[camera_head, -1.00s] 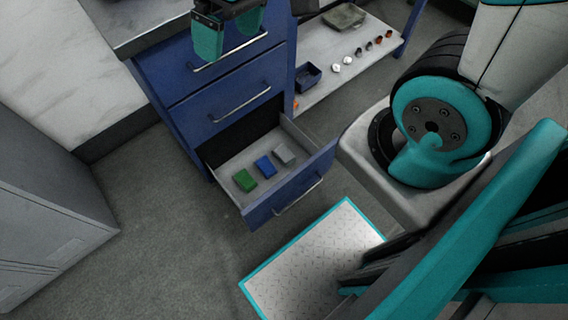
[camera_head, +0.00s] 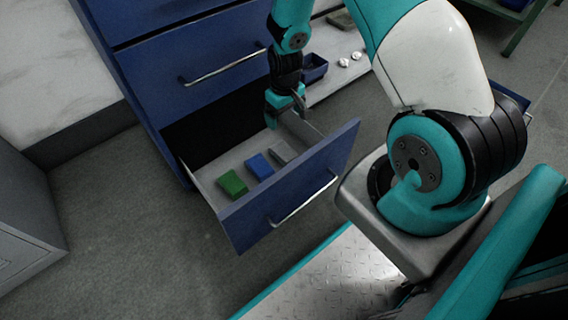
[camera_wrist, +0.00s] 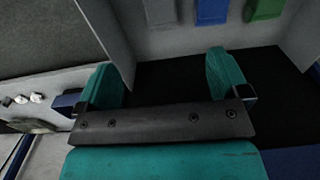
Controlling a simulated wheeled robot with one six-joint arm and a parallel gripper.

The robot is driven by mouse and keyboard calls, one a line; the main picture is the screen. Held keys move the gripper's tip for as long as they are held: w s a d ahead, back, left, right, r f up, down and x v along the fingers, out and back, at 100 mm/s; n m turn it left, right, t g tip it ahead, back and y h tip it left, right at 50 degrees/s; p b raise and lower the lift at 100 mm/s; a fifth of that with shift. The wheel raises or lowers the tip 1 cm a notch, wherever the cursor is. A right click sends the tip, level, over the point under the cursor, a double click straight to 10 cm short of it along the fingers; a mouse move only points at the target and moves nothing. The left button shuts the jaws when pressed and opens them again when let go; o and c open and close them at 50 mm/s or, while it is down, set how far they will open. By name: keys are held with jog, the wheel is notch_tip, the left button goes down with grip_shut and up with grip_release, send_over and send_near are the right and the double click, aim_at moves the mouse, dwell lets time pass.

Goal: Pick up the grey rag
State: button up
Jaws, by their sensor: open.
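The grey rag (camera_head: 281,152) lies in the open drawer (camera_head: 232,210), at the right end of a row with a blue rag (camera_head: 260,166) and a green rag (camera_head: 233,184). In the wrist view the grey rag (camera_wrist: 160,11) is at the top edge, partly cut off. My gripper (camera_head: 286,116) is over the back right of the drawer, behind the grey rag and apart from it. In the wrist view my gripper (camera_wrist: 168,76) has its fingers spread, with nothing between them.
The drawer's right side wall (camera_wrist: 108,38) is close to one finger. The blue cabinet front (camera_head: 190,90) with its upper drawers rises behind. A low shelf to the right holds a small blue bin (camera_head: 314,70) and white parts (camera_head: 350,60). Floor left of the drawer is clear.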

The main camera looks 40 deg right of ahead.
jog(key=b, duration=0.6)
send_over(284, 151)
jog(key=f, duration=1.2)
jog(key=shift+s+d+f, duration=0.1)
jog(key=shift+s+f, duration=0.05)
jog(key=shift+s, duration=0.05)
jog(key=f+b, duration=0.5)
jog(key=shift+w+f, duration=0.2)
jog(key=shift+f, duration=0.1)
jog(key=shift+r, duration=0.15)
jog(key=c, duration=1.1)
notch_tip(284, 151, up, 20)
jog(key=p, duration=1)
jog(key=shift+p, duration=0.4)
